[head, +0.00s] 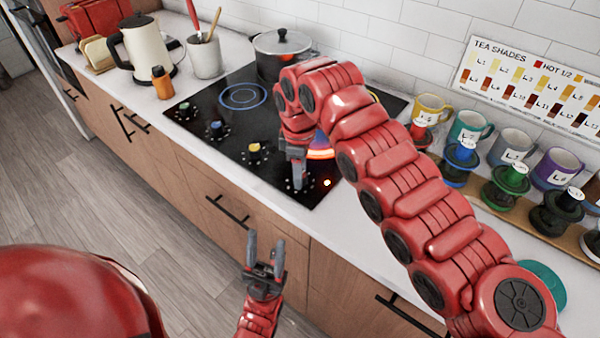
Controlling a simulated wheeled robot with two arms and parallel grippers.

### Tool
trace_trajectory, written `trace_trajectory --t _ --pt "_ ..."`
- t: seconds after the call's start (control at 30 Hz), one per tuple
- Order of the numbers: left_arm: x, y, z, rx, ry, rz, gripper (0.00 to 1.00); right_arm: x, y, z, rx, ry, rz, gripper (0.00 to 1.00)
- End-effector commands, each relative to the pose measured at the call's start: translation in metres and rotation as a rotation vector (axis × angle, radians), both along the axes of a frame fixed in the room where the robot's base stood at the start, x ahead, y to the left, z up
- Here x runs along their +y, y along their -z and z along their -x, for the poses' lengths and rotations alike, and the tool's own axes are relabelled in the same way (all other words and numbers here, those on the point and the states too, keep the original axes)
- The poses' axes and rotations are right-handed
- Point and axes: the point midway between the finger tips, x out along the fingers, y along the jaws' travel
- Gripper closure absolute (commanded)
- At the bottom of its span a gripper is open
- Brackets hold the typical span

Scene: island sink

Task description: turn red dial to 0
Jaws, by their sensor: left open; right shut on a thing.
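The black cooktop (205,148) has a row of dials along its front edge. My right gripper (297,184) points down at the right end of this row, where the red dial sits. It is shut on the dial, which its fingers hide, so its setting cannot be read. A burner glows red-orange (322,153) just behind the gripper, and a small orange light (327,182) shows to its right. My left gripper (265,245) is open and empty, pointing up in front of the drawers, below the counter edge.
A yellow dial (254,148) and a blue dial (215,125) are left of my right gripper. A pot (281,52) stands at the back of the cooktop. A kettle (146,48) stands left; several mugs with coloured stands (462,155) line the right. My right arm crosses the counter.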

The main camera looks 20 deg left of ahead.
Motion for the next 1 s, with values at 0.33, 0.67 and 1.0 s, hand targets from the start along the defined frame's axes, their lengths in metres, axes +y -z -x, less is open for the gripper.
trace_trajectory --t 0.33,0.67,1.0 --pt "0.0 0.0003 0.0 0.0 0.0 0.0 0.5 0.0001 -0.0008 -0.0008 -0.003 -0.008 -0.001 1.0" --pt "0.0 0.0003 0.0 0.0 0.0 0.0 0.5 0.0001 -0.0004 -0.0004 -0.002 -0.008 -0.001 0.27" --pt "0.0 0.0021 0.0 0.0 0.0 0.0 0.5 0.0007 -0.009 -0.0008 -0.004 -0.007 -0.002 0.27"
